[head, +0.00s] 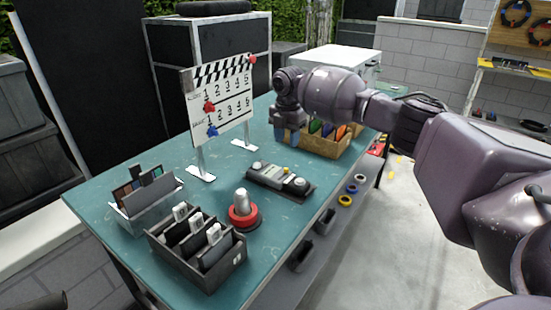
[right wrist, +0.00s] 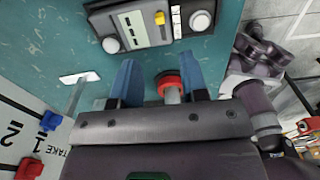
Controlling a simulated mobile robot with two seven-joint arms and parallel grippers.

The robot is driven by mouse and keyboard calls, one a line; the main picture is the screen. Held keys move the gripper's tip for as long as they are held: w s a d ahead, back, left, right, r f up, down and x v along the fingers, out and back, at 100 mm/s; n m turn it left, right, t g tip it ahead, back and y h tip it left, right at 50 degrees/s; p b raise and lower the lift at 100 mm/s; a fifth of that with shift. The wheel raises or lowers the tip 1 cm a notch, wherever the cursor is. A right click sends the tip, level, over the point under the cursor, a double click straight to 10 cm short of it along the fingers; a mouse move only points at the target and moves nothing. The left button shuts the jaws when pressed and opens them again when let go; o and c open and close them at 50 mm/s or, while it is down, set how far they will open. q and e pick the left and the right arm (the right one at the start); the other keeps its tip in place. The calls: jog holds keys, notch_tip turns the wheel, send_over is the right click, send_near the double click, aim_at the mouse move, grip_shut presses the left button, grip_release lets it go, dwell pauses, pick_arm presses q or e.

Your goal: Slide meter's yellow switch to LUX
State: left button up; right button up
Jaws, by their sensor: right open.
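The meter (head: 281,179) is a dark, flat device with a light face, lying on the teal table. In the right wrist view the meter (right wrist: 148,26) is at the top, with round knobs near its ends. Its small yellow switch (right wrist: 160,18) stands between the light panel and the right-hand knob; the LUX label cannot be read. My right gripper (head: 288,135) is above the table, behind the meter in the head view. Its blue fingers (right wrist: 161,72) are apart and do not touch the meter. My left gripper is not in view.
A red-collared knob (head: 242,212) stands left of the meter, near a dark divided box (head: 198,262). A clapperboard (head: 219,95) on white feet stands behind. A cardboard box (head: 322,148) with coloured items lies beyond, near my right arm.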

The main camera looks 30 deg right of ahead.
aim_at(286, 168)
notch_tip(286, 168, down, 10)
jog(key=shift+f+b, duration=0.1)
jog(key=shift+b, duration=0.5)
grip_shut()
